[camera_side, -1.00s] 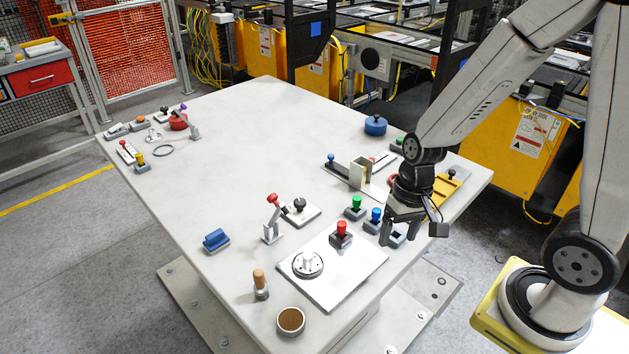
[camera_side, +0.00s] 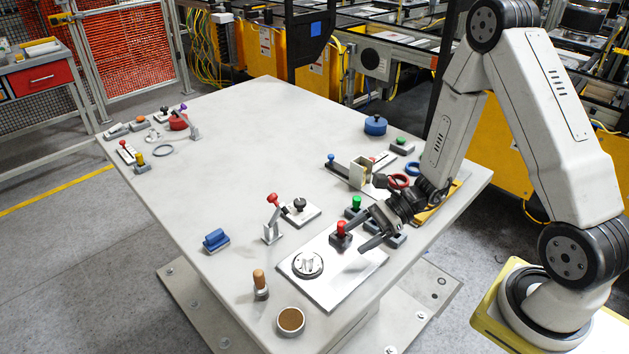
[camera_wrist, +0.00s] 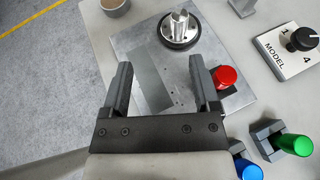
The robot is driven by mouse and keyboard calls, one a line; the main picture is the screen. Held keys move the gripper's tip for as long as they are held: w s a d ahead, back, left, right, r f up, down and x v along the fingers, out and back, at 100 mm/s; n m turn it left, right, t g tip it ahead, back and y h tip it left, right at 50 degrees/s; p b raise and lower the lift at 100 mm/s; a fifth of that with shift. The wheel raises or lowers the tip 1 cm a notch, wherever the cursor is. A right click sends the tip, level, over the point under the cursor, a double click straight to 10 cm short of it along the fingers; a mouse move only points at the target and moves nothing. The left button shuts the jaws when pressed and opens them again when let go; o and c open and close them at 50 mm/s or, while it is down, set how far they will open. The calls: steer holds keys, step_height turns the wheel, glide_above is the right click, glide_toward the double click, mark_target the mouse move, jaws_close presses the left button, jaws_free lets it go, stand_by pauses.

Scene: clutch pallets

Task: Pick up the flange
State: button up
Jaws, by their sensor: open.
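The flange (camera_side: 308,265) is a round metallic disc with a raised split hub. It sits on the bright metal plate (camera_side: 340,284) near the table's front. In the wrist view the flange (camera_wrist: 179,30) shows at the top, ahead of my fingertips. My gripper (camera_side: 357,237) is open and empty, tilted, above the plate's right part. It is to the right of the flange and apart from it. In the wrist view my gripper's fingers (camera_wrist: 161,66) are spread, with bare plate visible between them.
A red-knobbed block (camera_side: 341,236) is close to my fingers, and shows just right of the right finger in the wrist view (camera_wrist: 224,77). Green (camera_side: 356,204) and blue-knobbed blocks stand near my gripper. A wooden-handled tool (camera_side: 260,284) and a round cup (camera_side: 290,320) are at the front.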

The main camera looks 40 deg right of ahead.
mark_target(309, 254)
steer(key=shift+w+d+f+m+t, duration=0.2)
steer(key=shift+w+d+m+t, duration=0.3)
steer(key=shift+m+t, duration=0.2)
steer(key=shift+a, duration=0.1)
steer(key=shift+x, duration=3.4)
steer(key=shift+w+x, duration=0.25)
steer(key=shift+x, duration=2.35)
steer(key=shift+r, duration=0.1)
jaws_close()
